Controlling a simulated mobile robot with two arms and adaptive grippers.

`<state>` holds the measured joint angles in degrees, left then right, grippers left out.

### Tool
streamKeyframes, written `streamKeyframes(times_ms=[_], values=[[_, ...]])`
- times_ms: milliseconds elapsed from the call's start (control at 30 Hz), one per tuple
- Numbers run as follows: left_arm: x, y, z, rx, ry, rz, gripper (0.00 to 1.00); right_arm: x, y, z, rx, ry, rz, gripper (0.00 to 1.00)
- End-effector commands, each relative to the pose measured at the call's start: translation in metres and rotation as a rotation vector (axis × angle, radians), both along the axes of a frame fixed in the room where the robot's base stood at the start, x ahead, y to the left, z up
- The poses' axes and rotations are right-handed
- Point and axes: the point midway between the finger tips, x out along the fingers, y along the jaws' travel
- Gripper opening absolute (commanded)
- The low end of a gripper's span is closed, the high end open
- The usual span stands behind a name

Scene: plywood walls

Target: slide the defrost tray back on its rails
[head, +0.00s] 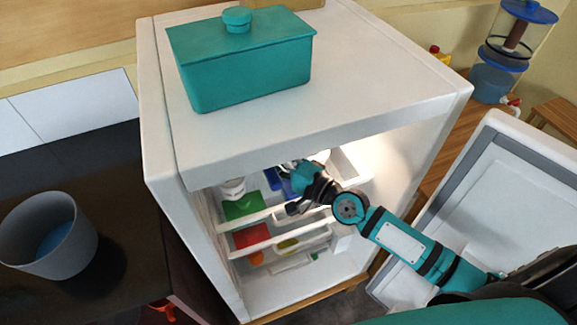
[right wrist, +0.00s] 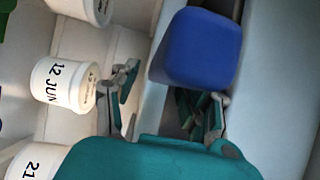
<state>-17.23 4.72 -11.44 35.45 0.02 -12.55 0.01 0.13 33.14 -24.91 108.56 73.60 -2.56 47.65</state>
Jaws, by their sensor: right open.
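The white fridge (head: 310,95) stands with its door (head: 500,200) open to the right. My right gripper (head: 296,188) reaches inside, just under the top, and is open. In the right wrist view its two fingers (right wrist: 165,98) stand apart near a blue container (right wrist: 200,48); I cannot tell whether they touch it. A pale tray-like part (head: 350,165) shows behind my arm at the upper right of the interior. I cannot tell for certain whether it is the defrost tray, and no rails show clearly. My left gripper is not in view.
White tubs stand left of the gripper, one labelled "12 JUN" (right wrist: 65,82). Shelves below hold a green item (head: 243,206) and a red item (head: 251,236). A teal lidded box (head: 245,65) sits on the fridge. A grey bin (head: 47,235) stands on the dark counter (head: 120,200).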

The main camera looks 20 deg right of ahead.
Motion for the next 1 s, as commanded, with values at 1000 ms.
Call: streamKeyframes(times_ms=[1000], values=[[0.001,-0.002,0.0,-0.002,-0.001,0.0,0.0,-0.094,-0.059,-0.003,0.0,0.005,0.002,0.52]])
